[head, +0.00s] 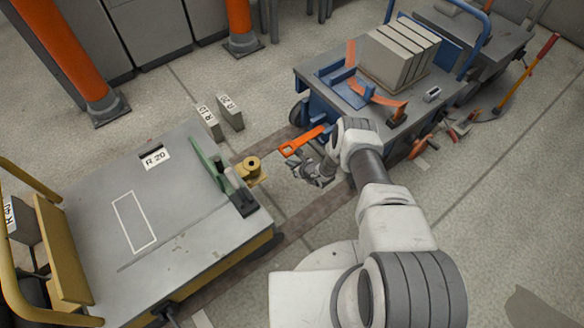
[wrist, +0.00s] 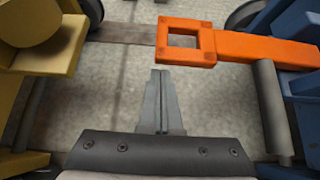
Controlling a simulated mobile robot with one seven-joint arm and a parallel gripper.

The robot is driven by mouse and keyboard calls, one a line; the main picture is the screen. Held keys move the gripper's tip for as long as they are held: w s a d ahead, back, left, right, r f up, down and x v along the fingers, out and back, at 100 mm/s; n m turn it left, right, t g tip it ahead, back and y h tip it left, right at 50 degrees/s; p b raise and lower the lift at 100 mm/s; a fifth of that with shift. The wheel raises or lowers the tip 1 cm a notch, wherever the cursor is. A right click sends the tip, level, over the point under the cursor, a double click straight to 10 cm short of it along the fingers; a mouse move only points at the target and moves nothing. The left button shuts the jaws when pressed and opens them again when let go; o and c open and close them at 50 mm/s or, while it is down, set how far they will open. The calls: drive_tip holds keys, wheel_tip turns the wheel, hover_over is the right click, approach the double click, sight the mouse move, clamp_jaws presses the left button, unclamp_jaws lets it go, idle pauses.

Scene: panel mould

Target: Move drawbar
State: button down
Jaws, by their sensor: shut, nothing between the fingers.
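The orange drawbar (head: 302,140) sticks out from the blue cart toward the yellow-framed cart, with a square open eye at its end. In the wrist view the drawbar (wrist: 250,46) comes in from the right, and its eye lies just beyond my fingertips. My gripper (wrist: 159,75) is shut and empty, its fingers pointing at the near side of the eye with a gap between. In the head view my gripper (head: 312,178) is beside the drawbar, partly hidden by my wrist. A yellow hitch (head: 250,170) on the left cart stands apart from the eye; the hitch also shows in the wrist view (wrist: 45,60).
The left cart (head: 185,235) has a grey deck marked R 20. The blue cart (head: 313,70) carries grey slabs and an orange clamp-like piece. A grey cylinder (wrist: 270,110) stands below the drawbar at right. Two small labelled blocks (head: 230,112) stand behind. Floor shows between the carts.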

drive_tip(key=shift+r, duration=0.6)
